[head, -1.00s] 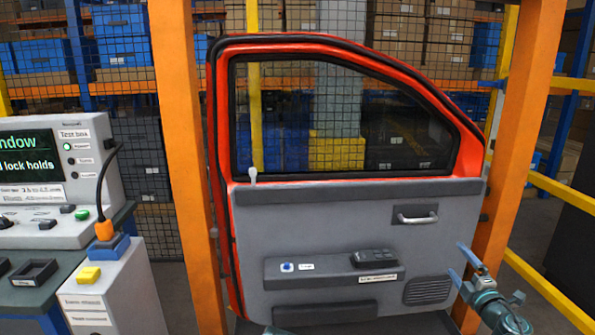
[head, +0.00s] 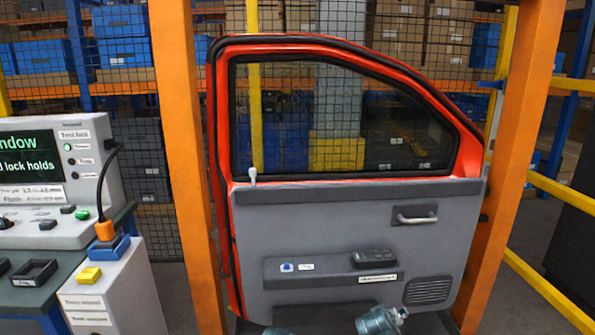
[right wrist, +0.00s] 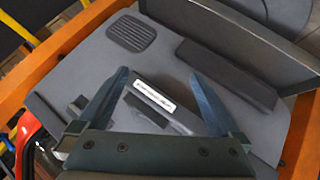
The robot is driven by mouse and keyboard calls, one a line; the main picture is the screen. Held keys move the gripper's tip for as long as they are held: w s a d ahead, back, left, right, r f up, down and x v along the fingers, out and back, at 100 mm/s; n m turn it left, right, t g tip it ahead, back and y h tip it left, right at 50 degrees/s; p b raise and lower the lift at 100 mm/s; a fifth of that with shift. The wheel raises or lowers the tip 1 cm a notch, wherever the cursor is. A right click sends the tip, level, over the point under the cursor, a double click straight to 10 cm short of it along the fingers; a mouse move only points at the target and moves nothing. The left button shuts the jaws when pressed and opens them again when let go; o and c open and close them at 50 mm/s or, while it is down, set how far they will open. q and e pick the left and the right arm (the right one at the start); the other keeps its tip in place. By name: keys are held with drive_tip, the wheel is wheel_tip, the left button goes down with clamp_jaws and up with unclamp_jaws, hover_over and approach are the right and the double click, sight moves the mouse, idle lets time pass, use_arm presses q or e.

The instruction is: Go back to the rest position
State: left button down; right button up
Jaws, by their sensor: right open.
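A red car door (head: 345,215) with a grey inner panel hangs upright between orange posts. Its window frame, lock knob (head: 252,175), handle (head: 417,217), blue button (head: 287,267) and dark switch block (head: 374,258) show in the head view. In the right wrist view my right gripper (right wrist: 160,80) is open, its two blue fingers apart with nothing held between them. The door panel's labelled armrest (right wrist: 155,100) and speaker grille (right wrist: 131,33) lie beyond the fingers. In the head view only part of my right arm shows at the bottom edge. My left gripper is not in view.
An orange post (head: 185,150) stands left of the door and another (head: 515,150) right of it. A test box (head: 55,180) sits on a bench at left, beside a white pedestal (head: 110,300) with a yellow button (head: 88,276). Yellow rails (head: 560,192) run at right.

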drive_tip(key=s+a+f+g+y, duration=0.2)
drive_tip(key=s+a+f+g, duration=0.2)
drive_tip(key=s+a, duration=0.5)
drive_tip(key=s+a+f+g+y, duration=0.2)
drive_tip(key=s+a+f+g, duration=0.2)
drive_tip(key=s+a, duration=0.5)
wheel_tip(320, 180, up, 17)
drive_tip(key=s+n+p, duration=0.1)
drive_tip(key=p, duration=1.5)
drive_tip(key=shift+s+a+g+p, duration=0.2)
drive_tip(key=shift+a+g+p, duration=0.1)
drive_tip(key=shift+a+g, duration=0.1)
drive_tip(key=shift+f, duration=0.15)
